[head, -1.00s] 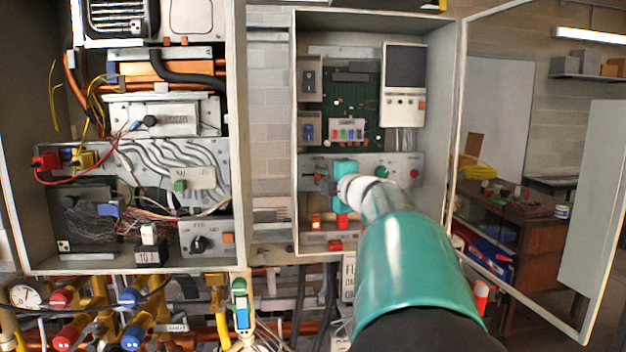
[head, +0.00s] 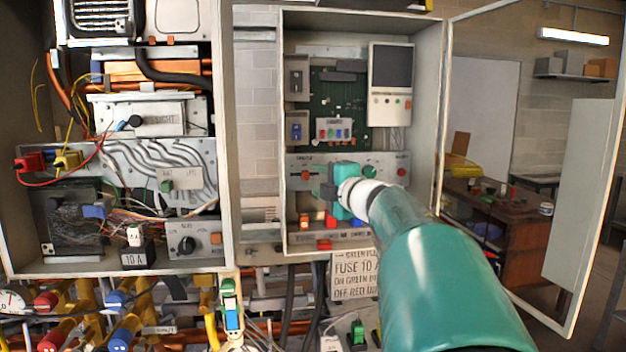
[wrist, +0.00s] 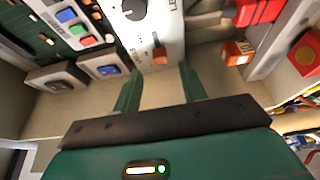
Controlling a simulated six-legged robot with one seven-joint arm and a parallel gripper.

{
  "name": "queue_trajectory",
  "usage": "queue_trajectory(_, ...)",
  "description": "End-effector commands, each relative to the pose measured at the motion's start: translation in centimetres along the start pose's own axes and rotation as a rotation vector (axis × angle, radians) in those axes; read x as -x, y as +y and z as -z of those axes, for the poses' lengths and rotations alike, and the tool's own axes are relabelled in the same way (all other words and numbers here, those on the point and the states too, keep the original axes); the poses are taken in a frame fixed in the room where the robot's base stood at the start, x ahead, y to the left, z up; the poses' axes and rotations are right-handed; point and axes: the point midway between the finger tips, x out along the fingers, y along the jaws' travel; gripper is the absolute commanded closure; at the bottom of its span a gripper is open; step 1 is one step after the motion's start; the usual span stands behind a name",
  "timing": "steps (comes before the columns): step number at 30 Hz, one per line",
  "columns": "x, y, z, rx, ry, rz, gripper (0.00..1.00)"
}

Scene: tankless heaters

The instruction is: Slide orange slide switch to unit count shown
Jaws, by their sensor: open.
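The orange slide switch (wrist: 159,52) sits on a pale panel (wrist: 160,20) in the wrist view, just beyond my fingertips and roughly centred between them. In the head view it is a small orange spot (head: 306,175) at the left of the grey panel strip in the right cabinet. My gripper (wrist: 160,78) is open, its two green fingers apart with nothing between them. In the head view my gripper (head: 324,190) is in front of the panel's left part and hides some of it. The switch's scale marks are too small to read.
A dark knob (wrist: 133,8) is on the same panel. An orange block (wrist: 237,52) and red parts lie to the right in the wrist view; rocker switches (wrist: 105,67) are to the left. The cabinet door (head: 440,130) stands open at right. A sign (head: 357,275) hangs below.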

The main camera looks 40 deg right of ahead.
Motion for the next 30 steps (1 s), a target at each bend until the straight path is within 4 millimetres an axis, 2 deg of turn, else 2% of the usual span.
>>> queue_trajectory(1, 1.2, 0.1, 0.0, -0.002, -0.001, -0.003, 0.58)
queue_trajectory(6, 4.8, 0.1, 0.0, -0.001, -0.001, -0.004, 0.58)
queue_trajectory(13, 8.4, 0.0, 0.0, -0.001, -0.001, -0.002, 0.58)
queue_trajectory(18, 9.2, 0.0, 0.0, 0.0, 0.0, -0.001, 0.58)
queue_trajectory(30, 9.2, 0.0, 0.0, 0.0, 0.0, 0.0, 0.58)
